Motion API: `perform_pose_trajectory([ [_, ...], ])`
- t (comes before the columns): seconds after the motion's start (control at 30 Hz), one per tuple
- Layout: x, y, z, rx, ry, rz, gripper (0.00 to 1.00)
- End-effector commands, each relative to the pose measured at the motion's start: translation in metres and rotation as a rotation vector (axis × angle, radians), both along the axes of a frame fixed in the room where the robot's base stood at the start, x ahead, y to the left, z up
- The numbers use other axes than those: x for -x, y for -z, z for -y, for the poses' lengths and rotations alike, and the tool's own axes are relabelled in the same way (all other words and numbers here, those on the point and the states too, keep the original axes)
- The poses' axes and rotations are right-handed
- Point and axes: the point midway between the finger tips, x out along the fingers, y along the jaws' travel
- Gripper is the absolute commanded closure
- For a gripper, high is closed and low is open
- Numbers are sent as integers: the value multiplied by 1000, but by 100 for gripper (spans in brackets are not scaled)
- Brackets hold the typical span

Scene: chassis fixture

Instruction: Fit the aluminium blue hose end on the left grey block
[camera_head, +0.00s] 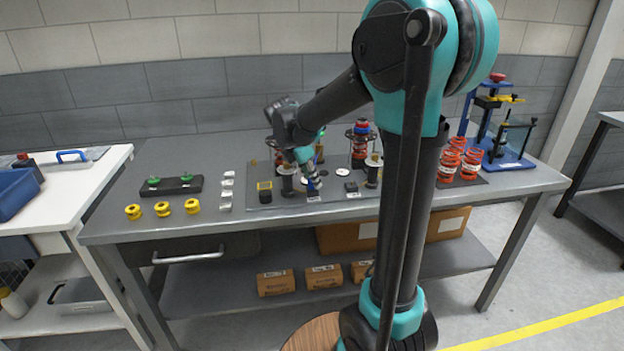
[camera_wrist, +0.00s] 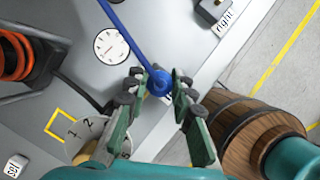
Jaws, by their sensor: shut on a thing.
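My gripper (camera_wrist: 159,88) is shut on the blue hose end (camera_wrist: 160,81), seen end-on between the fingertips. Its blue hose (camera_wrist: 124,32) runs to the upper left in the wrist view. In the head view my gripper (camera_head: 311,182) is low over the grey plate, with the blue end (camera_head: 316,184) at its tip. A small dark block with a white label (camera_head: 313,197) shows just below it; I take it for the left block. In the wrist view the fingers mostly hide this spot, so I cannot tell whether end and block touch. The right block (camera_wrist: 213,9) carries a "right" label.
A white round dial (camera_wrist: 111,46) lies on the plate. Dark posts (camera_head: 374,170) and red-coil units (camera_head: 360,143) stand around the gripper. A yellow square outline (camera_wrist: 65,124) marks the plate. Yellow rings (camera_head: 162,209) and white pieces (camera_head: 226,190) lie left; orange coils (camera_head: 458,160) stand right.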

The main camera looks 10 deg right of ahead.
Motion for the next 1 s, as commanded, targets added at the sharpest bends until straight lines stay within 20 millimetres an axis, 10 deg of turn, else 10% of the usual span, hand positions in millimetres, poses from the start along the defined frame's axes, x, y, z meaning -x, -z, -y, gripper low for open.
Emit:
perform_pose_trajectory([
  [0.43, 0, 3, 0, 0, 0, 0, 100],
  [0.47, 0, 3, 0, 0, 0, 0, 74],
  [0.63, 0, 3, 0, 0, 0, 0, 53],
  [1.0, 0, -1, 0, 0, 0, 0, 52],
])
